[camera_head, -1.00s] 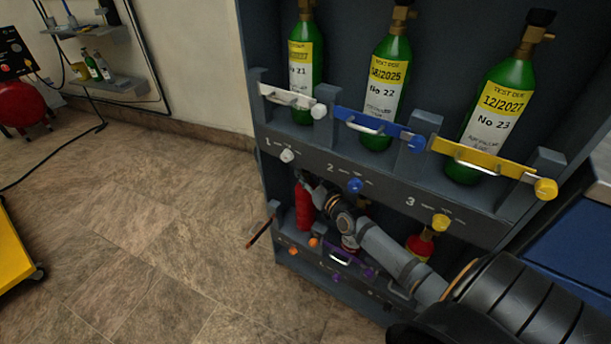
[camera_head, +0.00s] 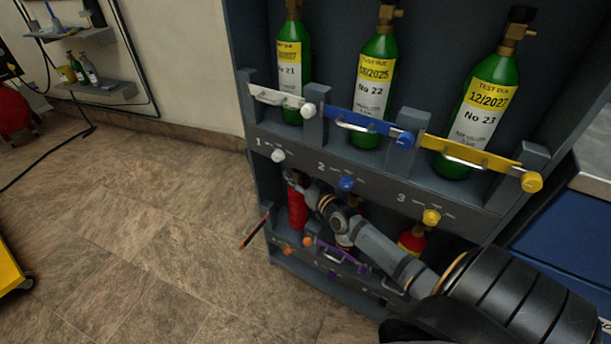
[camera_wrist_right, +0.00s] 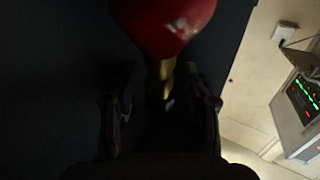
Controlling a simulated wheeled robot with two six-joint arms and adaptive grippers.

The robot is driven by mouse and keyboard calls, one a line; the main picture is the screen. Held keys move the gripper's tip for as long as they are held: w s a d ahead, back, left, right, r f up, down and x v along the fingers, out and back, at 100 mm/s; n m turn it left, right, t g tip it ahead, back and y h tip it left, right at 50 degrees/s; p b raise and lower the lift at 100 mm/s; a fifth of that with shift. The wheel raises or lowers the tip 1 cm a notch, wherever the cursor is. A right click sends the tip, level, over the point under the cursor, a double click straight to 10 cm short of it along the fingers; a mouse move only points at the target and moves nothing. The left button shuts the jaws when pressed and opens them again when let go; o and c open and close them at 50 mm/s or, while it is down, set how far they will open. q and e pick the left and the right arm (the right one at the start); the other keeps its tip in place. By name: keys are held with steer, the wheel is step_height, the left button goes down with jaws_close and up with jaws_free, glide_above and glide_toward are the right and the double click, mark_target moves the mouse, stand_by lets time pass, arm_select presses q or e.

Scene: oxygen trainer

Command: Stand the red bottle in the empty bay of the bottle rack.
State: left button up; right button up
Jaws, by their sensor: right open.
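A red bottle (camera_head: 298,212) stands upright in the lower left bay of the bottle rack (camera_head: 275,158). My right gripper (camera_head: 293,180) is at its top, reached by my arm from the right. In the right wrist view the red body (camera_wrist_right: 165,18) and brass neck (camera_wrist_right: 166,78) show between the fingers of my right gripper (camera_wrist_right: 160,105), which are open; contact is too dark to judge. Another red bottle (camera_head: 411,241) stands in the lower right bay. The lower middle bay is largely hidden by my arm. My left gripper is out of view.
Green bottles (camera_head: 372,85) fill the upper row behind white, blue and yellow bars. A bar with an orange end (camera_head: 254,231) sticks out left of the lower bays. A purple bar (camera_head: 340,255) crosses the lower middle. Floor (camera_head: 150,225) to the left is open.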

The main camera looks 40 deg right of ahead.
steer(key=s+p, duration=0.5)
steer(key=s, duration=0.6)
steer(key=s+a+f+n+g+y, duration=0.1)
steer(key=s+a+f+g, duration=0.25)
steer(key=a+f, duration=0.2)
steer(key=s+a+f+n+g+y, duration=0.1)
steer(key=s+a+f+g+y, duration=0.1)
steer(key=a+f+g, duration=0.35)
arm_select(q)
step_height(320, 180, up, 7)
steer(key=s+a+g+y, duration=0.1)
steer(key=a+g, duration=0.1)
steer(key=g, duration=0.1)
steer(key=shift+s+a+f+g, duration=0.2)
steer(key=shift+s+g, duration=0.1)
arm_select(e)
steer(key=s+a+m+g+h, duration=0.1)
steer(key=s+g, duration=0.6)
steer(key=s, duration=0.8)
steer(key=a+h, duration=0.1)
steer(key=a, duration=0.1)
steer(key=shift+s+a+g+h, duration=0.3)
steer(key=shift+s+a+h, duration=0.05)
steer(key=shift+a+h, duration=0.05)
arm_select(q)
steer(key=shift+p, duration=0.7)
arm_select(e)
steer(key=shift+w, duration=0.1)
